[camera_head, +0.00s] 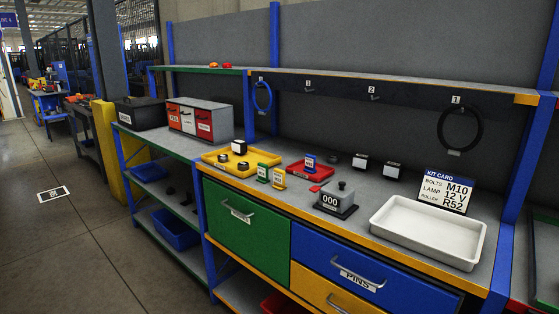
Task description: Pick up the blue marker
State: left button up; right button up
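The blue marker (310,161) looks like a small upright blue tag with a white label. It stands at the red tray (295,171) on the workbench; I cannot tell whether it is inside the tray or just behind its edge. A similar green marker (263,173) and a yellow marker (279,177) stand to its left and nearer the front edge. Neither of my grippers is in view.
A dark block reading 000 (337,199) stands right of the markers. A white tray (384,219) and kit card (446,192) are farther right. A yellow tray (222,166) lies left. A shelf (390,80) with hanging rings overhangs behind.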

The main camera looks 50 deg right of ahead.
aim_at(310, 160)
jog(key=i+j+z, duration=0.1)
jog(key=i+z, duration=0.4)
jog(key=i+j+z, duration=0.45)
jog(key=i+l, duration=0.05)
jog(key=l, duration=0.05)
